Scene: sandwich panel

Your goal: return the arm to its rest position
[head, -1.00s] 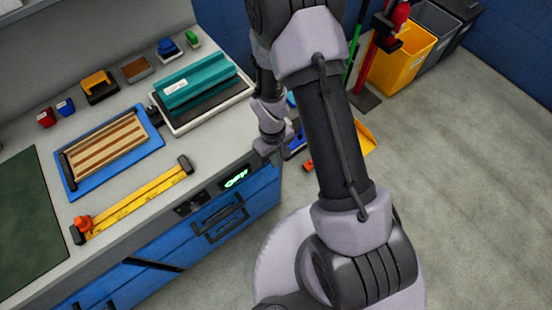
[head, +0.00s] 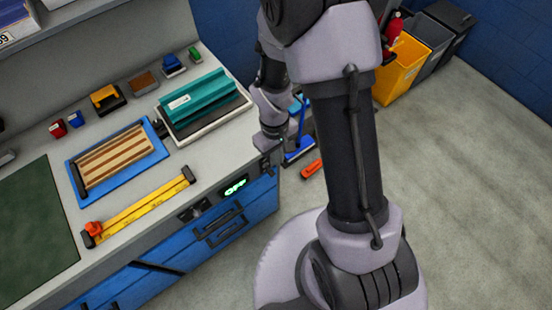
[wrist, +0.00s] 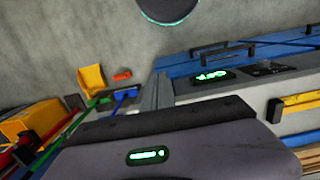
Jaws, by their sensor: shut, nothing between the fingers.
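My arm (head: 345,150) rises across the middle of the head view and bends over at the top. Its wrist end hangs just left of the upright link. My gripper (head: 268,158) is small and partly hidden there, by the right end of the workbench. It is shut and holds nothing. In the wrist view, a grey body with a green light, part of my own wrist end, fills the bottom. I cannot tell how far the gripper is from the bench edge.
The workbench (head: 150,225) at left carries a blue tray (head: 160,153) with a striped panel, a yellow bar (head: 140,207) and a teal block (head: 200,98). A blue tool and an orange item (head: 312,169) lie on the floor. Bins (head: 402,68) stand at back right. The right floor is clear.

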